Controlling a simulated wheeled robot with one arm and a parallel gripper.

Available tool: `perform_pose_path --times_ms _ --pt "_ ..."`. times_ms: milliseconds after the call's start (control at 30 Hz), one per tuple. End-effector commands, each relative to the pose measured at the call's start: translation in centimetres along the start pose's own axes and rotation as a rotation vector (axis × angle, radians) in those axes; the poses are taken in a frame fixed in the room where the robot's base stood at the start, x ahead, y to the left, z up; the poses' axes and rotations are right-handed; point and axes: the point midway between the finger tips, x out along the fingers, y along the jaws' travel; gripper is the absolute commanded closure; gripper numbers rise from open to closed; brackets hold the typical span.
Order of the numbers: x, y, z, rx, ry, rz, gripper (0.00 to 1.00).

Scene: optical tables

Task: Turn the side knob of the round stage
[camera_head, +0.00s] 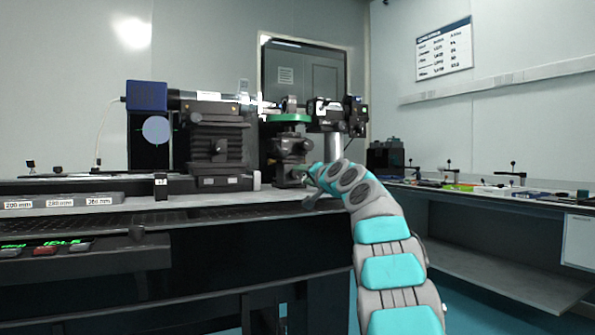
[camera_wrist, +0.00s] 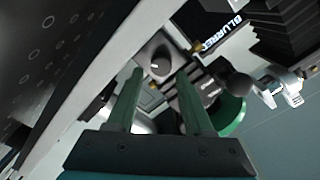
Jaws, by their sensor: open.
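The round stage (camera_head: 290,118) has a green rim and sits on a dark stack of mounts on the optical table. Its green edge also shows in the wrist view (camera_wrist: 230,114), to the right of my fingers. My gripper (camera_head: 308,184) is just in front of the stack's lower part. In the wrist view my gripper (camera_wrist: 160,76) is open, its two green fingers apart with nothing held. A dark round knob (camera_wrist: 160,66) with a pale mark shows between the fingertips. I cannot tell whether the fingers touch it.
A black staged mount with a blue box (camera_head: 147,95) stands left of the stack. Labelled grey blocks (camera_head: 60,202) lie along the table's front edge. A side bench (camera_head: 490,195) with small parts runs along the right wall. The floor between is open.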

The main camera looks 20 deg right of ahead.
Motion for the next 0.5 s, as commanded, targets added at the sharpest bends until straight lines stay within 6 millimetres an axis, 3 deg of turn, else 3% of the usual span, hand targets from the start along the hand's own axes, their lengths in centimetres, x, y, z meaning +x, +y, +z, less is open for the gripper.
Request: perform_pose_path --times_ms 200,500 --pt "2.4 -0.4 -0.1 0.001 -0.003 -0.002 0.48" --pt "3.8 -0.1 0.0 0.002 0.000 -0.002 0.48"
